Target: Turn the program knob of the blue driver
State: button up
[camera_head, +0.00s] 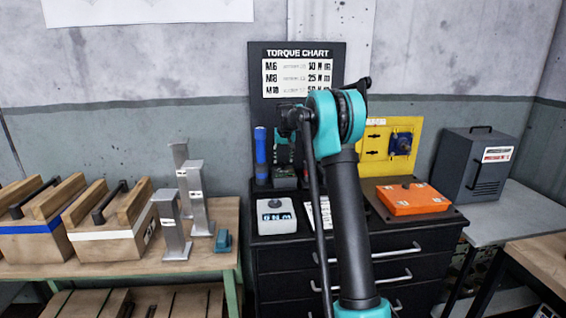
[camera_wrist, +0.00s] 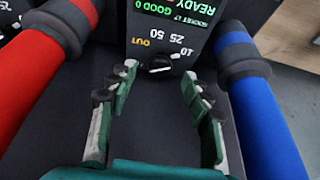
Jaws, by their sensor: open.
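The program knob (camera_wrist: 160,66) is a small dark knob with a light mark on a black control unit (camera_wrist: 140,40) in the wrist view. The knob shows just beyond the fingertips; contact is not visible. The blue driver (camera_wrist: 262,110) stands right of the fingers, and also shows in the head view (camera_head: 260,150). There, my arm hides the knob.
A red driver (camera_wrist: 40,70) is close left of my gripper. The torque chart board (camera_head: 297,70) stands behind. A white-topped box (camera_head: 277,222), an orange box (camera_head: 413,203) and a yellow panel (camera_head: 375,165) are on the black cabinet (camera_head: 280,255). Wooden boxes (camera_head: 110,245) are at left.

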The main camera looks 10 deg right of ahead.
jog(key=shift+x, duration=1.1)
jog(key=shift+c, duration=0.5)
grip_shut()
jog(key=n+y, duration=0.1)
jog(key=n, duration=0.2)
jog(key=shift+d, duration=0.15)
jog(key=n+y, duration=0.1)
jog(key=n, duration=0.3)
jog(key=shift+w+d+n+g+y, duration=0.1)
jog(key=shift+d+n+g+y, duration=0.05)
jog(key=shift+n+g+y, duration=0.2)
